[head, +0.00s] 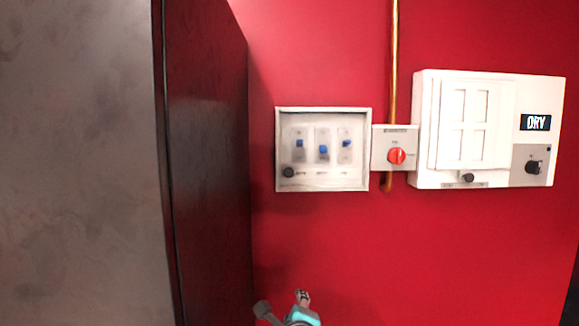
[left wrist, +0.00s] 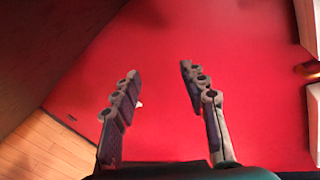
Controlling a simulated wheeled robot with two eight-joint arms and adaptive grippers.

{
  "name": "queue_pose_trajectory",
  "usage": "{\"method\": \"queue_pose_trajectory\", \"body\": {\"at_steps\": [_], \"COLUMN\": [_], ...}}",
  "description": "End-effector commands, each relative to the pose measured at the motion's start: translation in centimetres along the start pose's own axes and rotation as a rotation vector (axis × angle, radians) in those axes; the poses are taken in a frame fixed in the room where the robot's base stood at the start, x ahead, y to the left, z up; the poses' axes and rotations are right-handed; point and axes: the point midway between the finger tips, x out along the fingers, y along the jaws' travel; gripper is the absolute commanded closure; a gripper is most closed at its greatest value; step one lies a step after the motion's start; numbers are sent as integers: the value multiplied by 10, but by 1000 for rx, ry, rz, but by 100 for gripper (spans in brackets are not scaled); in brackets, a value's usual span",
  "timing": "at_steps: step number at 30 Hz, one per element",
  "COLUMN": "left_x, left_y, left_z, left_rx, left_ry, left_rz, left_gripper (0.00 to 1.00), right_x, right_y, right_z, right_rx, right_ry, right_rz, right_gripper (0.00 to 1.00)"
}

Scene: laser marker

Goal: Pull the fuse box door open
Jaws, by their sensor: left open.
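The fuse box (head: 323,111) is a white-framed box on the red wall in the head view. Its see-through door (head: 318,178) looks shut, with blue switches behind it and a dark round knob (head: 288,172) at its lower left. My left gripper (head: 283,303) shows at the bottom edge of the head view, below the fuse box and apart from it. In the left wrist view its two fingers (left wrist: 158,75) are spread, with only red wall seen between them. My right gripper is in neither view.
A tall dark cabinet (head: 207,150) stands close on the left. A small box with a red rotary switch (head: 397,156), a brass pipe (head: 394,50) and a larger white panel (head: 425,130) are to the right. The wall below the boxes is clear.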

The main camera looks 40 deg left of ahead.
Motion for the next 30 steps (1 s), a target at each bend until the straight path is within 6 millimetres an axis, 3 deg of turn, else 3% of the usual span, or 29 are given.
{"method": "queue_pose_trajectory", "body": {"at_steps": [1, 6, 9, 12, 19, 30], "left_x": [-6, -13, -16, -18, -10, 44], "left_y": [-52, -165, -212, -242, -262, -278], "left_z": [28, 86, 108, 120, 128, 135], "left_rx": [136, 623, 856, 1021, 1147, 1142], "left_ry": [-37, -160, -220, -261, -292, -290], "left_rz": [-39, -142, -173, -188, -197, -196], "left_gripper": [57, 57, 57, 57, 57, 57], "right_x": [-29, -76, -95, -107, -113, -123], "right_y": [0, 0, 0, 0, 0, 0], "right_z": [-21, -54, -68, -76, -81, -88], "right_rx": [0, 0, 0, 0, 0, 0], "right_ry": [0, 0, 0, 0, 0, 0], "right_rz": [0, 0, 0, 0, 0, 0], "right_gripper": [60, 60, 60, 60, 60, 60]}}
